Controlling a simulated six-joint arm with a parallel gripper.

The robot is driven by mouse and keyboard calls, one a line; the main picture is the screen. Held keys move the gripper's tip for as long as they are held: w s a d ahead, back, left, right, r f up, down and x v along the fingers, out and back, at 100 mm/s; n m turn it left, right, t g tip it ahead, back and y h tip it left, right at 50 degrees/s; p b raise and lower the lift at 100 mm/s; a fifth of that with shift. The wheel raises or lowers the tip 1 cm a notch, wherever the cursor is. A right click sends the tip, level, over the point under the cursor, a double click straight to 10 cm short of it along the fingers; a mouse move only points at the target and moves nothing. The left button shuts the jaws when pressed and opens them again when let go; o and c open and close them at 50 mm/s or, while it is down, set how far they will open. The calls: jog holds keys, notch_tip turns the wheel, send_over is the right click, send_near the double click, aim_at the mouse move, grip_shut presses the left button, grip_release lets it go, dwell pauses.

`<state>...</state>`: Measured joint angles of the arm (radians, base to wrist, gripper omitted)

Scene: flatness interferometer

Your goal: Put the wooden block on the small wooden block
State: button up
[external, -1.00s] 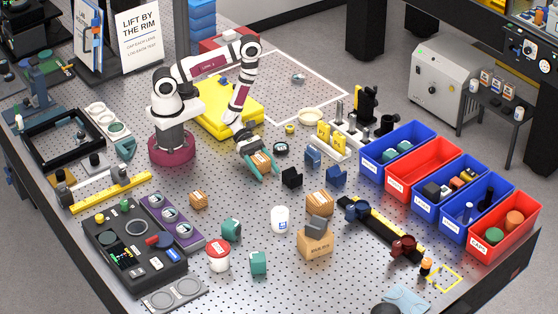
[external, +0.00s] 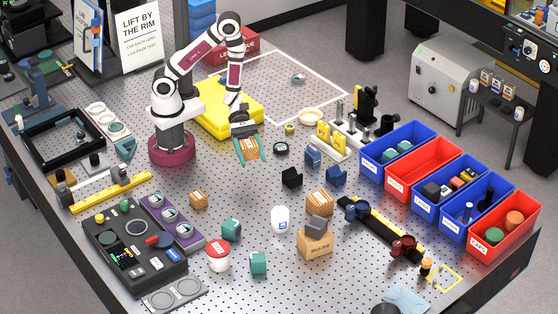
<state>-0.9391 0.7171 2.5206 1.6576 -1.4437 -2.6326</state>
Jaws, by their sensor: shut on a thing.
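My gripper (external: 249,157) is shut on a wooden block (external: 249,148), with a teal finger on each side of it. The held block is above the perforated table, in front of the yellow platform. A smaller wooden block (external: 198,200) rests on the table, lower left of my gripper and beside the purple strip. Another wooden block (external: 320,202) sits right of the middle, behind a cardboard box (external: 315,248). The tops of both resting blocks look clear.
A dark grey piece (external: 318,224) lies on the cardboard box. A white bottle (external: 280,219), a red-lidded tub (external: 218,256) and teal blocks (external: 231,229) stand in the front middle. Black (external: 292,178) and blue holders are right of my gripper. The table between gripper and small block is free.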

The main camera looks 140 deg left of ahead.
jog(key=d+m+g+h, duration=0.2)
jog(key=d+m+h, duration=0.2)
jog(key=d, duration=0.6)
jog(key=r+m+g+h, duration=0.1)
jog(key=m+g+h, duration=0.3)
jog(key=m+g, duration=0.15)
send_over(198, 200)
jog(key=d, duration=0.1)
jog(key=f, duration=0.5)
jog(key=s+f, duration=0.1)
jog(key=f, duration=0.1)
jog(key=shift+d+f, duration=0.2)
jog(key=shift+d, duration=0.15)
jog(key=shift+f, duration=0.2)
jog(key=o, duration=1.4)
